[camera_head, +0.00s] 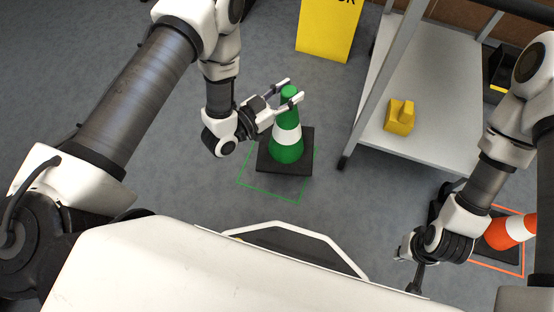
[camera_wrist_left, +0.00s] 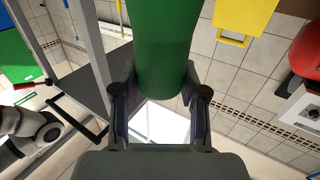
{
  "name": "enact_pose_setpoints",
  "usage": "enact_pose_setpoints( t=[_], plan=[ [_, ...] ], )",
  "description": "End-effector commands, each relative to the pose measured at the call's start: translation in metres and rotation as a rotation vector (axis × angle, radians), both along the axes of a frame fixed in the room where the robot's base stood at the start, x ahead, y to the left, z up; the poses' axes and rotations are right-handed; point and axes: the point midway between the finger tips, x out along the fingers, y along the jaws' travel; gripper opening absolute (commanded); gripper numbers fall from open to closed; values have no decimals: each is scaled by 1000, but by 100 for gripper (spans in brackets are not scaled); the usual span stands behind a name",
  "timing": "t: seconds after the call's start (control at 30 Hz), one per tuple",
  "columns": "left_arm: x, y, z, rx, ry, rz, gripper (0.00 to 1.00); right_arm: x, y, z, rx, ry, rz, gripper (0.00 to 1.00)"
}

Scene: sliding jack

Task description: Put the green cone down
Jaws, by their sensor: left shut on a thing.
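The green cone (camera_head: 287,145) has a white band and a black square base, and is upright in the head view. My left gripper (camera_head: 290,89) is shut on its top. A thin green outline (camera_head: 268,196) lies on the floor. The base overlaps it but sits toward its upper right; I cannot tell whether the base touches the floor. In the left wrist view the cone's green body (camera_wrist_left: 167,40) shows between and beyond the fingers. My right gripper (camera_head: 418,275) points down at the lower right; its fingers are too unclear to tell open from shut.
An orange and white cone (camera_head: 508,231) stands at the right within an orange outline (camera_head: 523,262), close to my right arm. A grey cart (camera_head: 440,90) carries a yellow object (camera_head: 400,116). A yellow sign (camera_head: 328,28) stands behind the green cone. Floor left of the cone is clear.

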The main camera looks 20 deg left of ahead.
Motion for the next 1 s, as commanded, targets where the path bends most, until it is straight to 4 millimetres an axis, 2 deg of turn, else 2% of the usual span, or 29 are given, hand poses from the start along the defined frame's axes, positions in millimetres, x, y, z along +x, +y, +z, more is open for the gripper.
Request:
enact_pose_setpoints(
  t=[0.03,0.3,0.5,0.63,0.73,0.83,1.0],
  plan=[
    [-12,-9,-8,0,5,-31,0,0,0,12,0,0,0,0],
    [-77,-49,-60,-2,3,-171,0,0,0,37,0,0,0,0],
    [-114,-67,-78,-2,-1,-227,0,0,0,46,0,0,0,0],
    [-125,-72,-84,-1,-3,-243,0,0,0,48,0,0,0,0],
    [-125,-71,-91,0,-4,-246,0,0,0,35,0,0,0,0],
    [-120,-68,-99,1,-4,-247,0,0,0,10,0,0,0,0],
    [-112,-63,-98,2,-5,-246,0,0,0,-22,0,1,0,0]
  ],
)
